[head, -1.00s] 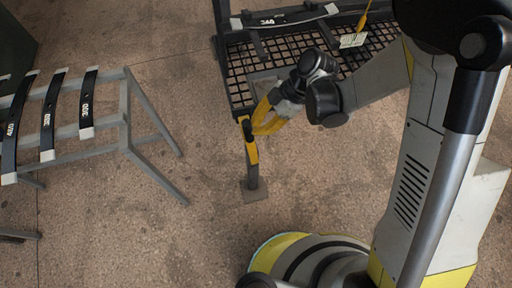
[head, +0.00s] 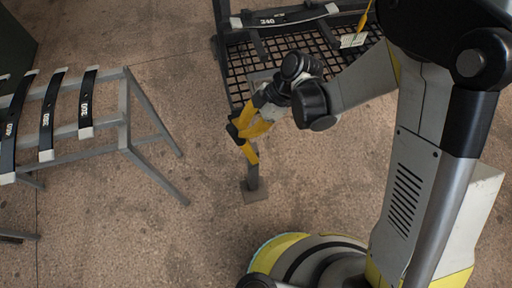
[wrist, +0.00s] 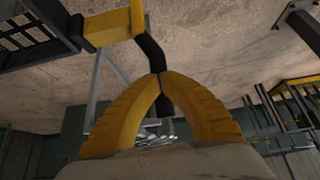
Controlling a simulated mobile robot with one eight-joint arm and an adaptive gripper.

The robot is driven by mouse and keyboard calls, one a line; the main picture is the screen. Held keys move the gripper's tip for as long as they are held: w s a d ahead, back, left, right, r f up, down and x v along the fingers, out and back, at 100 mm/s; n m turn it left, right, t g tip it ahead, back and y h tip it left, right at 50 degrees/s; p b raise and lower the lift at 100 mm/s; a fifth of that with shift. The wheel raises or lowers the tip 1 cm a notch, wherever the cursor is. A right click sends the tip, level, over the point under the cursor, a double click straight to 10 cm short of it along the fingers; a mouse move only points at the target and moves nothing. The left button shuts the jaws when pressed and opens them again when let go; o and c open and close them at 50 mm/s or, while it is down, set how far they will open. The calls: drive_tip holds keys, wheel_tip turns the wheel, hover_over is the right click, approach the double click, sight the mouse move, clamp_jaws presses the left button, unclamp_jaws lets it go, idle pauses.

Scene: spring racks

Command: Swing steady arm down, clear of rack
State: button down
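The steady arm is a yellow and black bar (head: 249,152) at the rack's near left corner, by a grey post with a square foot plate (head: 255,192) on the floor. In the head view its upper black end leans left. In the wrist view, its yellow part (wrist: 108,25) lies at the upper left and a bent black grip (wrist: 150,50) runs down to my fingertips. My gripper (head: 239,129) has its yellow fingers closed together on the black grip; the fingertips also show in the wrist view (wrist: 161,76). The rack (head: 232,74) has a dark mesh deck.
A dark leaf spring (head: 285,17) lies across the rack's top, with a paper tag (head: 353,40) to its right. A grey stand (head: 126,110) at the left carries several labelled springs. The floor between stand and rack is clear. My base is at the bottom.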

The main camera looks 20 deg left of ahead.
drive_tip(key=s+a, duration=0.4)
drive_tip(key=a, duration=0.3)
drive_tip(key=s+a+b, duration=0.1)
drive_tip(key=s+a, duration=0.4)
drive_tip(key=a, duration=0.3)
drive_tip(key=shift+s+a+b, duration=0.3)
idle(2.9)
drive_tip(key=w+d, duration=0.3)
drive_tip(key=d, duration=0.2)
drive_tip(key=shift+b, duration=0.3)
idle(0.4)
drive_tip(key=shift+w+d, duration=0.1)
